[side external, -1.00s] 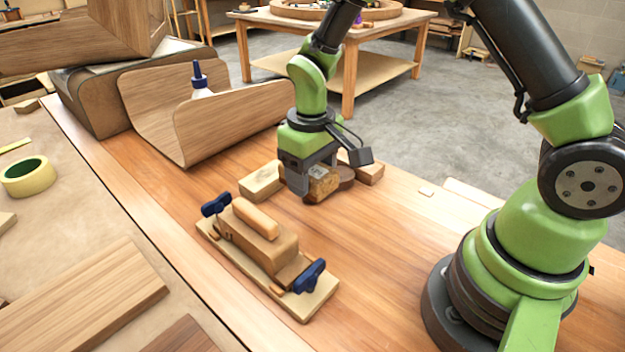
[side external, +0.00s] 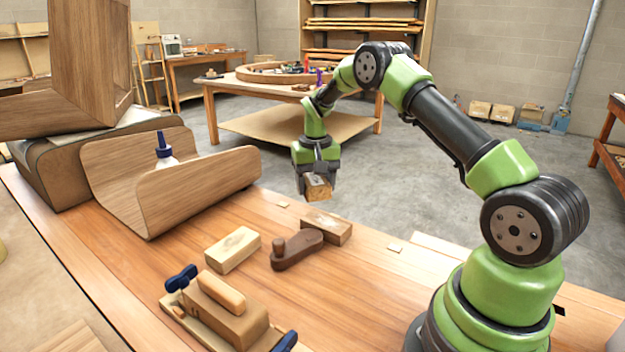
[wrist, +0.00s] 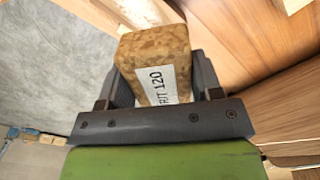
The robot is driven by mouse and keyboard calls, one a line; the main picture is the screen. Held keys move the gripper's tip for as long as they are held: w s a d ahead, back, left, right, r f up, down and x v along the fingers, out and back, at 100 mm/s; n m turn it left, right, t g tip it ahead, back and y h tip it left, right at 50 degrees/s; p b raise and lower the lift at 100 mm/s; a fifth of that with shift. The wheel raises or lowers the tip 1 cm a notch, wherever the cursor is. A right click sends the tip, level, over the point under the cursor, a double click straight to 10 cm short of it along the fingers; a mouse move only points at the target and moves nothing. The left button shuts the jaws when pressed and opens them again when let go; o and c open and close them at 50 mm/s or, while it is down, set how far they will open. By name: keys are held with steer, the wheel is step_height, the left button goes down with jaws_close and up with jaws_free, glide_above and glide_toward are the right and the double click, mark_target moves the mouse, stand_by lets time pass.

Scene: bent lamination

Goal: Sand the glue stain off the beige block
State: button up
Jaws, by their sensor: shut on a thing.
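My gripper (side external: 318,194) is shut on a cork sanding block (side external: 318,188) and holds it in the air above the far side of the bench. In the wrist view the cork block (wrist: 158,62) sits between both fingers, with a white label that ends in "120". A pale beige block (side external: 232,250) lies on the bench, nearer the camera and left of the dark wooden plane. It is well below and apart from the cork block. I cannot make out a glue stain on it.
A dark wooden plane (side external: 297,250) and a tan block (side external: 327,228) lie beside the beige block. A clamped wooden form (side external: 225,318) with blue-handled clamps is in front. A bent wood panel (side external: 190,190) and glue bottle (side external: 165,150) stand left. The right bench is mostly clear.

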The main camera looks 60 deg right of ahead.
mark_target(314, 216)
step_height(314, 216, down, 6)
steer(key=shift+r, duration=0.1)
steer(key=shift+s+f, duration=0.3)
steer(key=shift+s, duration=0.4)
steer(key=shift+c, duration=0.3)
steer(key=shift+s, duration=3.1)
steer(key=shift+w, duration=3.85)
steer(key=shift+r, duration=4.15)
steer(key=shift+a, duration=0.1)
